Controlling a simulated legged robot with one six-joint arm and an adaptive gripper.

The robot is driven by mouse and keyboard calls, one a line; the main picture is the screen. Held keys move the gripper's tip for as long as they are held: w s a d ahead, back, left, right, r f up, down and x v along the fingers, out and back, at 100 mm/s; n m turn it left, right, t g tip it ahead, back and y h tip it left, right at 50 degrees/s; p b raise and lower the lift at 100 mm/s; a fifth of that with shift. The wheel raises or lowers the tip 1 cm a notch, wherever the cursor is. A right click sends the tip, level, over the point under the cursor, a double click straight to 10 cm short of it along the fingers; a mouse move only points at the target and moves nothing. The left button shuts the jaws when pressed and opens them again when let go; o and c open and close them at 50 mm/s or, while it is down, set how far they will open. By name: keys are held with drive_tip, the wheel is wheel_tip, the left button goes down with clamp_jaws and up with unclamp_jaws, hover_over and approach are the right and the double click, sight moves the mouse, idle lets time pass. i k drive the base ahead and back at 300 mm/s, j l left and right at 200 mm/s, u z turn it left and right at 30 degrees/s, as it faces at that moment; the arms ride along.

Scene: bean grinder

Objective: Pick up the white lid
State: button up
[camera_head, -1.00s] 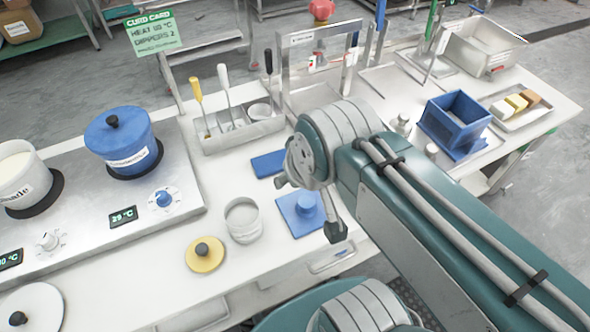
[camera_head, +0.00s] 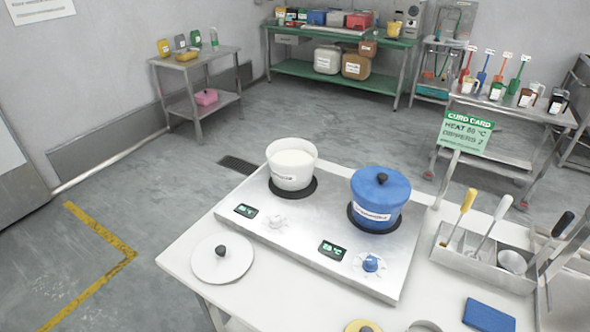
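The white lid (camera_head: 222,258) lies flat on the left front part of the white table, beside the steel hob. It is a round disc with a small black knob on top. Nothing covers it. An open white pot (camera_head: 290,168) with pale contents stands on the hob's left plate, behind the lid. My gripper and arm are out of this view.
A blue pot (camera_head: 379,198) with its lid on stands on the right plate of the hob (camera_head: 330,215). A steel utensil box (camera_head: 480,257), a blue block (camera_head: 489,315) and a yellow lid (camera_head: 363,326) are to the right. Floor left of the table is clear.

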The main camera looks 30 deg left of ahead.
sight(222, 257)
drive_tip(key=j+u, duration=0.25)
drive_tip(key=u, duration=0.15)
drive_tip(key=k+j+u, duration=0.1)
drive_tip(key=j+u, duration=0.45)
drive_tip(key=u, duration=0.2)
drive_tip(key=j+u, duration=0.35)
drive_tip(key=i+j+z, duration=0.4)
drive_tip(key=j, duration=0.2)
drive_tip(key=i+j+z, duration=0.2)
drive_tip(key=j, duration=0.15)
drive_tip(key=i+j+z, duration=0.15)
drive_tip(key=j, duration=0.2)
drive_tip(key=i+j+z, duration=0.2)
drive_tip(key=j, duration=0.2)
drive_tip(key=k, duration=0.05)
